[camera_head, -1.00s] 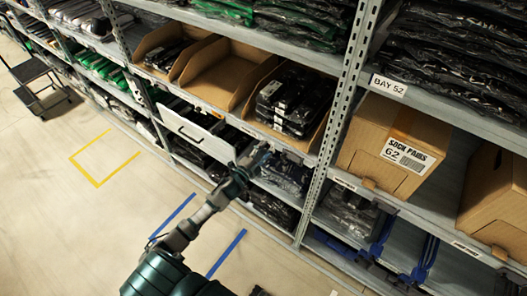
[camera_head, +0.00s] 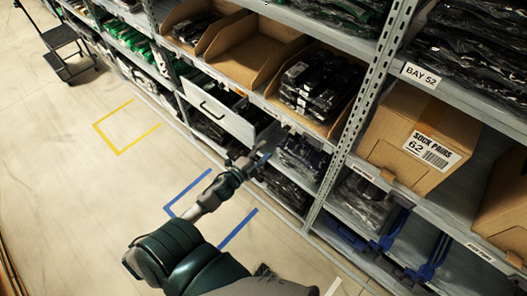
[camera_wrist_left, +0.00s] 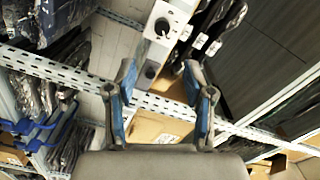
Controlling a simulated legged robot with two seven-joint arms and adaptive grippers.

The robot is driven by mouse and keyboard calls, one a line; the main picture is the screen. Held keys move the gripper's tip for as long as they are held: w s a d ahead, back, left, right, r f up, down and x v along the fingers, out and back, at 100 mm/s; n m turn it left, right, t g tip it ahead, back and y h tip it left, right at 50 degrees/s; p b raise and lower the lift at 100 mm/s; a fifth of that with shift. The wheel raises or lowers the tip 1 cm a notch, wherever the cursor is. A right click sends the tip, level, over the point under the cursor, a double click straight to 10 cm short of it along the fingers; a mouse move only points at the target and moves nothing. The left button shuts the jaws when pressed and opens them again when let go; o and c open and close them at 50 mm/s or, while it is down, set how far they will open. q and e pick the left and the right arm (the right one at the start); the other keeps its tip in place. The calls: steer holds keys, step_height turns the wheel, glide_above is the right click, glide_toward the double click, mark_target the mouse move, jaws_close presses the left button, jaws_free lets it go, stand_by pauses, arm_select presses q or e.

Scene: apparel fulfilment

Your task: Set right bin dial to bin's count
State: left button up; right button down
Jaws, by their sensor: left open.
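The right bin (camera_head: 284,108) is an open-front cardboard bin on the shelf, holding a stack of black packaged garments (camera_head: 310,88). My left gripper (camera_head: 262,156) is in front of the shelf, below that bin and right of the pulled-out drawer. In the left wrist view the open left gripper (camera_wrist_left: 163,100) has two blue-padded fingers with nothing between them. Past the fingertips is a pale panel with a dark round knob (camera_wrist_left: 162,27), probably a dial; its marking is too small to read. A second dark round part (camera_wrist_left: 150,71) sits closer to the fingers. My right gripper is not in view.
An empty middle bin (camera_head: 240,50) and a left bin (camera_head: 190,28) stand beside it. A white drawer (camera_head: 220,115) sticks out below them. A perforated upright post (camera_head: 350,140) and a sock-pairs carton (camera_head: 408,140) stand to the right.

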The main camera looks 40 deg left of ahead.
arm_select(q)
steer(key=n+b, duration=0.4)
steer(key=n, duration=0.6)
glide_toward(284, 131)
steer(key=w, duration=0.5)
steer(key=w+d, duration=0.1)
steer(key=w, duration=0.2)
steer(key=shift+r, duration=0.2)
steer(key=shift+w, duration=0.4)
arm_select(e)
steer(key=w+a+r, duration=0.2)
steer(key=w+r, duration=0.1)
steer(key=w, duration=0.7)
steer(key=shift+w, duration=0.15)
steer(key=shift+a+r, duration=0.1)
